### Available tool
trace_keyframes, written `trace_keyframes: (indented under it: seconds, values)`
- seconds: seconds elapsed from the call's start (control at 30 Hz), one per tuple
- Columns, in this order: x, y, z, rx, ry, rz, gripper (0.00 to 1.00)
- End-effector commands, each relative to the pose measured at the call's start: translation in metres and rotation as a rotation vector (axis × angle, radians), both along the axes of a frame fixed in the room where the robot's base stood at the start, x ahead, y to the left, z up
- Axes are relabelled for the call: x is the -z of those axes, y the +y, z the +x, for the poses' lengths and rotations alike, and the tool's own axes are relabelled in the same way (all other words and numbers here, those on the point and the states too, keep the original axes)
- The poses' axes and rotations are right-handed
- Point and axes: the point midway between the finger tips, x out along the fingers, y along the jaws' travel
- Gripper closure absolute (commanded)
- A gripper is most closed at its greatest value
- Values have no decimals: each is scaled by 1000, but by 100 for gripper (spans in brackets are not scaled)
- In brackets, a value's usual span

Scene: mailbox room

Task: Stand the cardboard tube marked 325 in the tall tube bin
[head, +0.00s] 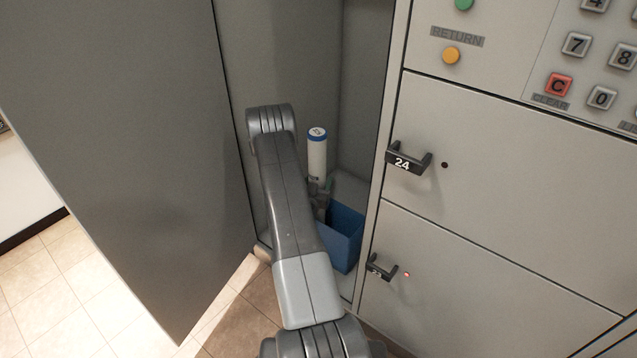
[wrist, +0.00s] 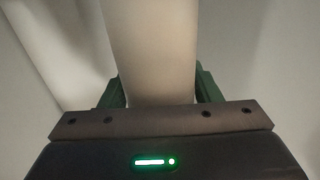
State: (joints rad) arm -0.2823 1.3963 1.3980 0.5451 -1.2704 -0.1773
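A white tube (head: 317,155) with a blue-rimmed top stands upright inside the open locker compartment. Its mark is too small to read. My gripper (head: 319,190) is around its lower part, and in the wrist view the tube (wrist: 152,55) fills the space between the two green fingers (wrist: 158,92), which appear closed against its sides. A blue bin (head: 343,238) is on the compartment floor, just below and right of the gripper. The tube's lower end is hidden by my gripper and arm, so I cannot tell whether it is in the bin.
A large grey door (head: 120,130) stands open on the left. Locker doors with black handles, one marked 24 (head: 408,158), and a keypad (head: 590,70) are on the right. A small tan rounded thing (head: 262,252) lies at the compartment's front edge. Tiled floor (head: 75,285) is clear at lower left.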

Motion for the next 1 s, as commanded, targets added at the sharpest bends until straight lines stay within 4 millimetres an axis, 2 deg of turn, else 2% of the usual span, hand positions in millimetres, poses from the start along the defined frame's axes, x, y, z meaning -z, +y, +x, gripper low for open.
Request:
trace_keyframes:
  seconds: [0.03, 0.07, 0.47, 0.57, 0.8, 1.0]
  values:
    - [0, 0, 0, 0, 0, 0, 33]
    - [0, 0, 0, 0, 0, 0, 27]
    - [-5, 0, 0, 0, 0, 0, 26]
    - [-4, 5, -15, -2, 3, -1, 26]
    - [-4, 18, -67, -4, 5, -3, 26]
    - [-3, 25, -101, -2, 3, 0, 26]
